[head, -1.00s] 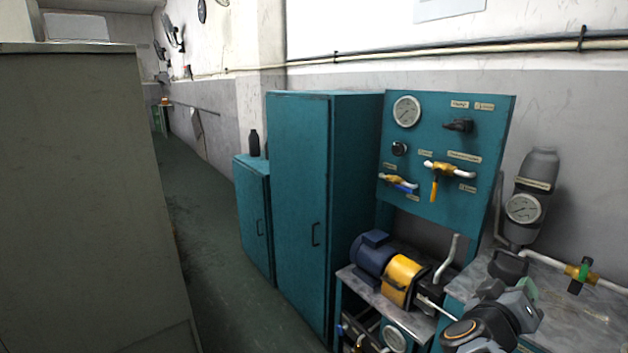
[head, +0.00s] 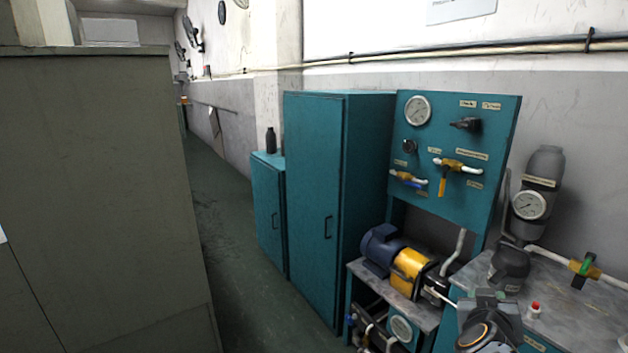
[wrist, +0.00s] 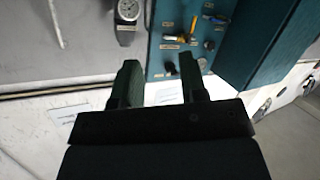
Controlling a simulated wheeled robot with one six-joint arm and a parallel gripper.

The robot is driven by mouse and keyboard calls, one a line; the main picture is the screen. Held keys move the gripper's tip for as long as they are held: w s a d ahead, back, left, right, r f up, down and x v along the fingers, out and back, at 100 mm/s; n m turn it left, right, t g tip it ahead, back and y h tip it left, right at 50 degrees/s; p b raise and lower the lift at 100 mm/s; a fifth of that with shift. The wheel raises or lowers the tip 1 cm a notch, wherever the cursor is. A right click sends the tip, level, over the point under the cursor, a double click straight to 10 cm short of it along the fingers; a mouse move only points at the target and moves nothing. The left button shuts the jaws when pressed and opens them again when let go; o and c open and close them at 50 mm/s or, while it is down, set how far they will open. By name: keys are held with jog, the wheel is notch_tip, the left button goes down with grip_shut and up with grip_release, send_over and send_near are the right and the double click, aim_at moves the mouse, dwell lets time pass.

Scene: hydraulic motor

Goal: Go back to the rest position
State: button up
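My arm shows at the bottom right of the head view, in front of the bench with the grey cylinder. In the wrist view my gripper (wrist: 160,82) has its two dark fingers spread apart with nothing between them. The wrist picture is upside down, with the teal gauge panel (wrist: 190,35) beyond the fingers. My gripper touches nothing that I can see.
The teal panel (head: 452,185) with gauge and valves stands behind the blue and yellow motor (head: 408,265). A tall teal cabinet (head: 310,200) is to its left. A large grey cabinet (head: 100,180) fills the left side. Clear floor (head: 235,260) lies between them.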

jog(key=a+f+g+y, duration=0.2)
jog(key=a+f+y, duration=0.2)
jog(key=a+y, duration=0.4)
jog(key=s+a+n+g+p, duration=0.3)
jog(key=s+a+g, duration=0.3)
jog(key=s+a, duration=0.2)
jog(key=a, duration=0.2)
jog(key=shift+a+f+y+p, duration=0.2)
jog(key=shift+a+y+p, duration=0.1)
jog(key=shift+a+p, duration=0.1)
jog(key=shift+o, duration=0.2)
